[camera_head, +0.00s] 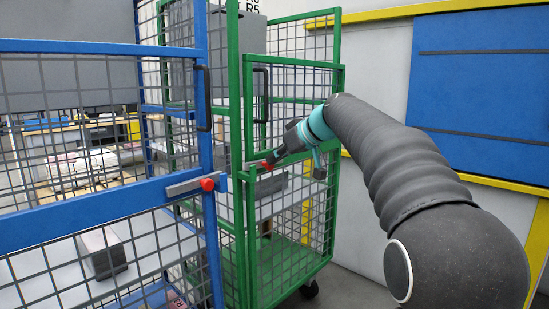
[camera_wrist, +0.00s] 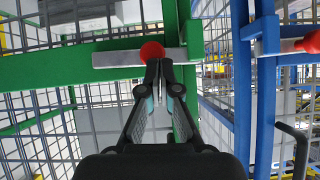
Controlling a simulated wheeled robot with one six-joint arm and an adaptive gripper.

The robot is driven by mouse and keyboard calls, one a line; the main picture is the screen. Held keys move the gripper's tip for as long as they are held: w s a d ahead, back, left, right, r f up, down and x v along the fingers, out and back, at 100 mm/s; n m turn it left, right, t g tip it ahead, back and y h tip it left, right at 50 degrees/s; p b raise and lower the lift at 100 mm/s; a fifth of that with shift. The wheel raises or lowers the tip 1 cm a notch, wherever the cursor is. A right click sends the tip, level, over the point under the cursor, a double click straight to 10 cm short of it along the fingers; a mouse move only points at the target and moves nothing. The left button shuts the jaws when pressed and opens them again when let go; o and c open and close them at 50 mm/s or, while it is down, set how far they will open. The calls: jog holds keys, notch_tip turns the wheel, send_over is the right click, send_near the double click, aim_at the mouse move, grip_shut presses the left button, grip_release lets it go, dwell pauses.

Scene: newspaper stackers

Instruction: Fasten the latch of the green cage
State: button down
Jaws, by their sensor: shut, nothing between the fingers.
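The green cage (camera_head: 248,200) stands in the middle of the head view, its mesh door facing me. Its latch is a silver bar (camera_wrist: 115,58) with a red knob (camera_wrist: 152,51), lying along the green horizontal rail in the wrist view. The bar's right end reaches the edge of the green upright post (camera_wrist: 194,75); I cannot tell whether it is engaged. My gripper (camera_wrist: 160,64) is shut and empty, its fingertips right at the knob, just below it in the wrist view. In the head view my gripper (camera_head: 277,157) partly hides the latch.
A blue cage (camera_head: 90,195) stands close on the left, with its own silver latch bar (camera_head: 184,187) and red knob (camera_head: 208,184). A black handle (camera_head: 262,95) is on the green door above the latch. A wall with a blue panel (camera_head: 480,85) is at the right.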

jog(key=shift+a, duration=0.15)
jog(key=s+d+r+p, duration=0.3)
jog(key=s+d+r, duration=0.2)
jog(key=s+r, duration=0.2)
notch_tip(320, 180, up, 3)
jog(key=shift+s+f, duration=0.2)
dwell(0.4)
